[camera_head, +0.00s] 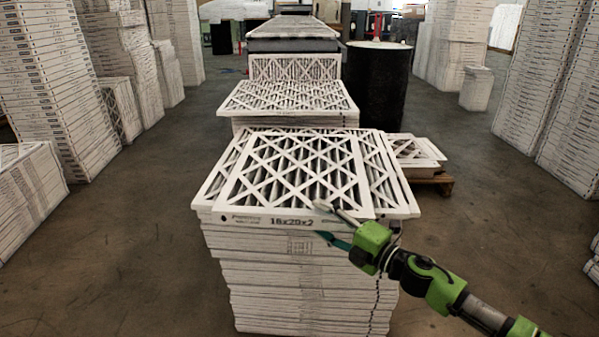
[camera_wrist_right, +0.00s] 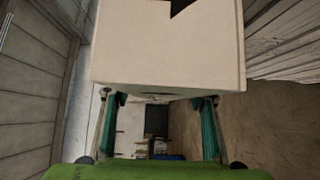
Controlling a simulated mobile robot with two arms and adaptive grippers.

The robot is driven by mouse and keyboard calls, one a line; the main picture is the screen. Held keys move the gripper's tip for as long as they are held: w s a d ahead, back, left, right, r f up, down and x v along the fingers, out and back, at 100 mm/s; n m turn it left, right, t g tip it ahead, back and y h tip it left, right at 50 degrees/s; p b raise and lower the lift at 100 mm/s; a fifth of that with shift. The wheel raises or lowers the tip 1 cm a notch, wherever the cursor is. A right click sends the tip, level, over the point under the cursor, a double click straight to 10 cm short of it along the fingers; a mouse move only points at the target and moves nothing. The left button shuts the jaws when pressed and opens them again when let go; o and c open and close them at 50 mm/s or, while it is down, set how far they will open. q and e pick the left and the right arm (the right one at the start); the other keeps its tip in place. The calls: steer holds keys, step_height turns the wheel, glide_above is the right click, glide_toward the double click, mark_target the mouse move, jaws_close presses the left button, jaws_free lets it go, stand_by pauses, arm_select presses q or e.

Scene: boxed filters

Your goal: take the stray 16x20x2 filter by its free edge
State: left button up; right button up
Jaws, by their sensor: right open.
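The stray filter (camera_head: 295,214), with a white cardboard frame, a lattice face and "16x20x2" printed on its front edge, lies flat on a stack of wider filters (camera_head: 300,285). My right gripper (camera_head: 323,221) is at the right part of that front edge. It is open, one finger level with the top of the frame and the other lower, before the stack. In the right wrist view its teal fingers (camera_wrist_right: 160,98) stand apart, and a pale cardboard face with a dark mark (camera_wrist_right: 168,45) fills the upper middle. I cannot tell whether the edge is between the fingers. My left gripper is not in view.
More filter stacks stand behind (camera_head: 290,97), at left (camera_head: 55,85) and at right (camera_head: 545,100). A black drum (camera_head: 377,85) stands behind at right. A low pallet (camera_head: 435,180) with filters is beside the main stack. The floor (camera_head: 480,240) at right is clear.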

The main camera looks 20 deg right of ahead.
mark_target(311, 212)
steer(key=x, duration=0.2)
steer(key=shift+w+a+r, duration=0.15)
steer(key=shift+w, duration=0.1)
steer(key=shift+w+a, duration=0.3)
steer(key=shift+w, duration=0.2)
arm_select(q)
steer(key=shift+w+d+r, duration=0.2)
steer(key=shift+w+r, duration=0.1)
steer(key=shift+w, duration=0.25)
arm_select(e)
steer(key=shift+c, duration=0.4)
steer(key=c, duration=1.3)
